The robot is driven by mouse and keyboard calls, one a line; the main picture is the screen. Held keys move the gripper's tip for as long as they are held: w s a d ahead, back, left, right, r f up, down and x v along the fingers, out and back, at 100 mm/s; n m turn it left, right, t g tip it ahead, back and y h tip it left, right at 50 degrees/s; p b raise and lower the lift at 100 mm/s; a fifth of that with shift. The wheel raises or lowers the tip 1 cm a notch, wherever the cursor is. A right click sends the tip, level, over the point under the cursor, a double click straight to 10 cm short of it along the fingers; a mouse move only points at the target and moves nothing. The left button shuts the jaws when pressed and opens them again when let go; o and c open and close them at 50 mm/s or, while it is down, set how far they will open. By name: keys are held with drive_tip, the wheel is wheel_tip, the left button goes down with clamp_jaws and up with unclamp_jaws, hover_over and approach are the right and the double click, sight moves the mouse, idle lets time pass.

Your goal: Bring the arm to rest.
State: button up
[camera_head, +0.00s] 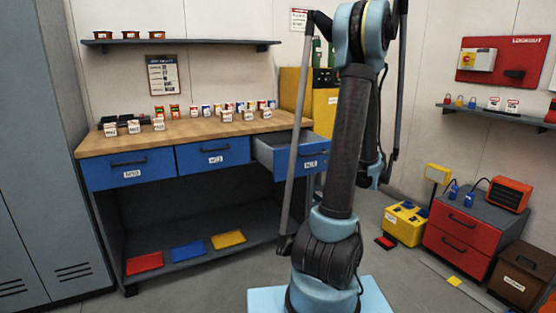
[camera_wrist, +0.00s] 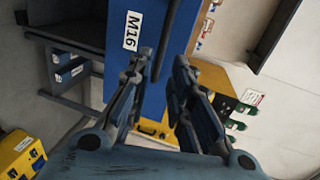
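My arm (camera_head: 347,140) rises in front of the bench in the head view and folds down behind itself, so my gripper is hidden there. In the wrist view my gripper (camera_wrist: 160,68) has its two fingers apart, with a gap between the tips. The blue drawer labelled M16 (camera_wrist: 121,60) is close in front of them. Its dark handle (camera_wrist: 165,38) shows near the fingertips; I cannot tell whether they touch it. In the head view the M16 drawer (camera_head: 290,160) is pulled partly out of the bench.
The wooden bench top (camera_head: 190,130) carries several small boxes. The other two blue drawers, M10 (camera_head: 128,170) and M12 (camera_head: 213,154), are shut. A yellow cabinet (camera_head: 325,112) stands behind. A red-fronted cabinet (camera_head: 458,231) and a yellow box (camera_head: 405,222) stand at right.

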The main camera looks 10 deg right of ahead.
drive_tip(key=s+a+f+n+g, duration=0.1)
drive_tip(key=s+a+n+g, duration=0.3)
drive_tip(key=s+a, duration=0.45)
drive_tip(key=s+a+f+n+g, duration=0.2)
drive_tip(key=s+a+n+g, duration=0.3)
drive_tip(key=a, duration=0.6)
drive_tip(key=s+f+n+g+h, duration=0.1)
drive_tip(key=s+f+n+h, duration=0.1)
drive_tip(key=s, duration=0.8)
drive_tip(key=s+d+f+n+g+h, duration=0.1)
drive_tip(key=s+f+n+g+h, duration=0.1)
drive_tip(key=s, duration=0.9)
drive_tip(key=shift+s+f+n+h, duration=0.3)
drive_tip(key=shift+f+n+h, duration=0.25)
drive_tip(key=shift+f, duration=0.2)
drive_tip(key=shift+d, duration=0.1)
drive_tip(key=shift+w+f, duration=0.2)
drive_tip(key=shift+w, duration=0.25)
